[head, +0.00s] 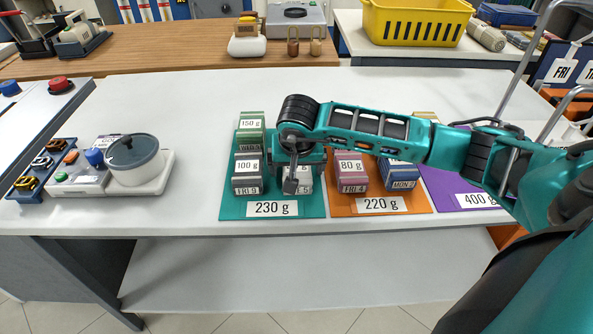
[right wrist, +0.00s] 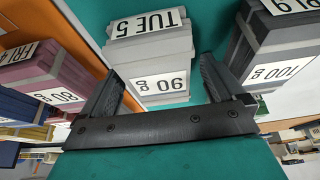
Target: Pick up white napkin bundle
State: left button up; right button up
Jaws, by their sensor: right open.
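The white napkin bundle, labelled TUE 5 and 90 g, is a pale grey-white folded stack in the right wrist view (right wrist: 152,62). In the head view only its front corner (head: 306,184) shows, on the teal mat (head: 230,211) behind my wrist. My right gripper (right wrist: 160,80) is open, with one finger to each side of the bundle's near end in the wrist view. I cannot tell whether either finger touches it. In the head view the gripper (head: 291,184) points down over the bundle. My left gripper is not in view.
A grey bundle (head: 247,180) stands close left of the white one, with a green bundle (head: 250,120) behind. A mauve bundle (head: 352,165) and a blue bundle (head: 402,176) sit on the orange mat (head: 335,209). A scale (head: 155,180) is at left; the table between is clear.

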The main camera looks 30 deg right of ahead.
jog(key=shift+f, duration=0.1)
dwell(0.4)
jog(key=c, duration=1.1)
